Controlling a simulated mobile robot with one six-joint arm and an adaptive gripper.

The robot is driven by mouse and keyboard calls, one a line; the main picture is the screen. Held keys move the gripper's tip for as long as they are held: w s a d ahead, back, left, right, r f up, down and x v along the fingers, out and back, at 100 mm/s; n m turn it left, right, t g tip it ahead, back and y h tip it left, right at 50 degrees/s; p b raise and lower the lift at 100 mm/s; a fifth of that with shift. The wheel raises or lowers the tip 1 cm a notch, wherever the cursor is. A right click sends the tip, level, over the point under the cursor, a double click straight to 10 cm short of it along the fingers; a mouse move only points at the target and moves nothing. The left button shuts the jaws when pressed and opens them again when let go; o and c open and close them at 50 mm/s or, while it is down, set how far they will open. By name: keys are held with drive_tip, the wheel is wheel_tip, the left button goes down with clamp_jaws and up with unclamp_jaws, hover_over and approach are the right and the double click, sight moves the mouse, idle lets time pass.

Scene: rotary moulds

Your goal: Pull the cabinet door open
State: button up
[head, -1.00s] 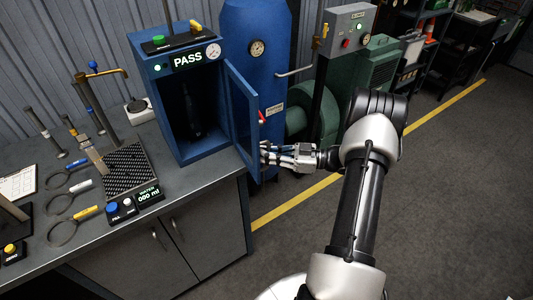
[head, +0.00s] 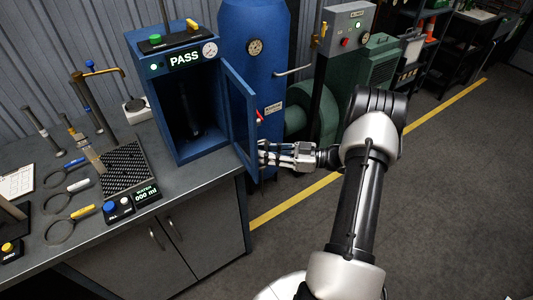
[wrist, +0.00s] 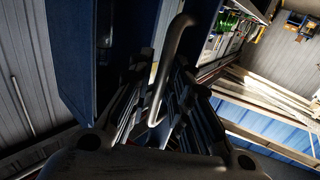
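The blue cabinet (head: 181,87) stands on the bench with a lit PASS sign. Its door (head: 240,116) is swung open toward the right, and a dark object (head: 190,110) shows inside. My gripper (head: 262,153) is at the outer side of the door, near its free edge. In the wrist view, a curved grey bar handle (wrist: 170,65) stands between the spread fingers of my gripper (wrist: 165,75). The fingers appear apart from the bar, with gaps on both sides. The blue door panel (wrist: 70,50) shows to the left in that view.
A blue tank (head: 256,75) and a green machine (head: 300,120) stand behind the door and gripper. The bench (head: 195,185) carries a water control box (head: 118,208) and several tools. The floor (head: 440,200) to the right is clear.

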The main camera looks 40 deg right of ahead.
drive_tip(key=v, duration=1.2)
idle(0.4)
